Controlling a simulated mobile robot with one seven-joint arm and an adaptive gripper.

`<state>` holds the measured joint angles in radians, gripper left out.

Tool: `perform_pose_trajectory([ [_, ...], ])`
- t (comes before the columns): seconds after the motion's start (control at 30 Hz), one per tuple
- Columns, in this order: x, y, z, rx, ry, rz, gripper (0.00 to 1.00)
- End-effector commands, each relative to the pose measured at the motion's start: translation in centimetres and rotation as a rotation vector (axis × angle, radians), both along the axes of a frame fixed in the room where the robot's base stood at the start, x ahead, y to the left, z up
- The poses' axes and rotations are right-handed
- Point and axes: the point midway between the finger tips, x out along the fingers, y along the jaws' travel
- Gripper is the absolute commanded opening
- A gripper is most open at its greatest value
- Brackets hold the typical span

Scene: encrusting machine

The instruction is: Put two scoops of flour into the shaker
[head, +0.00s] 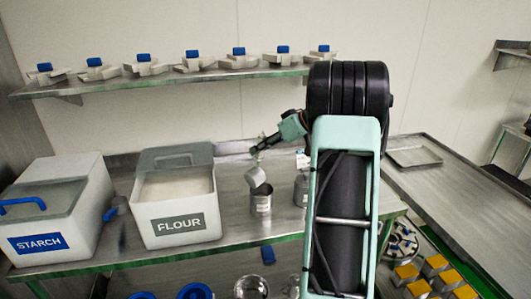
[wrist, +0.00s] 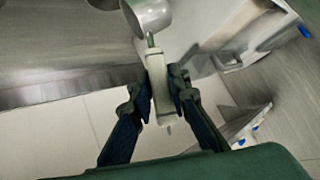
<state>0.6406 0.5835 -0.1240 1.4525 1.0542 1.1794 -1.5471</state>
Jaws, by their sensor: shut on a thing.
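My gripper (head: 259,148) is shut on the handle of a metal scoop (head: 255,177). In the wrist view, both fingers of my gripper (wrist: 161,92) clasp the pale handle, and the scoop's round cup (wrist: 148,14) is cut off by the top edge. In the head view the scoop is tilted just above an open metal can (head: 261,201), which looks like the shaker. I cannot tell whether flour is in either one. The flour bin (head: 181,224) stands open to the left, with pale flour (head: 176,185) inside.
A second metal can (head: 300,190) stands right of the first, partly hidden by my arm. The starch bin (head: 50,243) is at the far left. A shelf (head: 170,78) with several blue-handled pieces runs above. A flat tray (head: 413,156) lies at the right.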

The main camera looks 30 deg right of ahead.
Motion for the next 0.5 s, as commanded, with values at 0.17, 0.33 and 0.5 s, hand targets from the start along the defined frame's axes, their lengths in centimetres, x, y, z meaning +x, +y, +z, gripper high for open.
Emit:
perform_pose_trajectory([
  [0.17,-0.4,1.7,-0.1,-0.116,-0.033,0.003,0.00],
  [0.33,-0.8,3.2,0.0,-0.234,-0.063,0.003,0.00],
  [0.5,-1.2,4.8,-0.3,-0.369,-0.098,0.004,0.00],
])
